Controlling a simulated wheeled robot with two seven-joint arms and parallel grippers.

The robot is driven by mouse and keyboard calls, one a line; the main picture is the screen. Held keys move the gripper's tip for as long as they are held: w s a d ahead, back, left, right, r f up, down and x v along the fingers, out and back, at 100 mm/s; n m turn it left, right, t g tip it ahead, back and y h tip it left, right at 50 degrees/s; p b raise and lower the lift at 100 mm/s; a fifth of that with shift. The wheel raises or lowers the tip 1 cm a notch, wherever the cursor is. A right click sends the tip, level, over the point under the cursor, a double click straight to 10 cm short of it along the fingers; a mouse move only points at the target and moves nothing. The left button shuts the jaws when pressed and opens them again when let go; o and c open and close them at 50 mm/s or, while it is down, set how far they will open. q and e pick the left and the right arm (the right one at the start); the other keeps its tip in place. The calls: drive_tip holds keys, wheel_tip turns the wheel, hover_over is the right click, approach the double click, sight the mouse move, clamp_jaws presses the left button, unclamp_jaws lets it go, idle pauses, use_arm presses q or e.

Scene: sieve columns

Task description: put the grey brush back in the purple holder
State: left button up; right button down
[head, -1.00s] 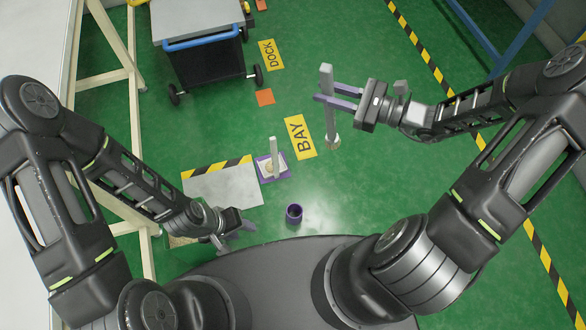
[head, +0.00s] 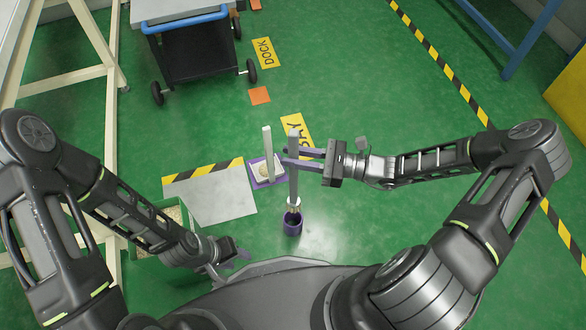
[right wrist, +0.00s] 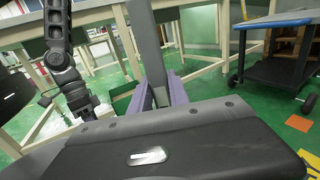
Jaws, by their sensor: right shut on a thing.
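The grey brush (head: 294,182) is a long upright bar with a pale band near its lower end. My right gripper (head: 287,158) is shut on its upper part. In the right wrist view the brush (right wrist: 148,45) stands between the purple fingers (right wrist: 162,95). The purple holder (head: 292,228) is a small round cup on the floor in front of my base. The brush's lower end overlaps the holder's mouth; I cannot tell whether it is inside or just above. My left gripper (head: 238,258) is low at the left, apart from both, its jaws unclear.
A grey floor plate (head: 215,195) with a striped edge lies further left. A black cart (head: 195,55) stands behind. The floor right of the holder is clear.

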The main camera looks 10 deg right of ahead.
sight(293, 193)
use_arm(q)
drive_tip(key=shift+f, duration=0.15)
use_arm(e)
drive_tip(key=shift+a+f, duration=0.1)
drive_tip(key=shift+f, duration=0.05)
use_arm(q)
drive_tip(key=shift+f, duration=0.1)
use_arm(e)
drive_tip(key=shift+f, duration=0.1)
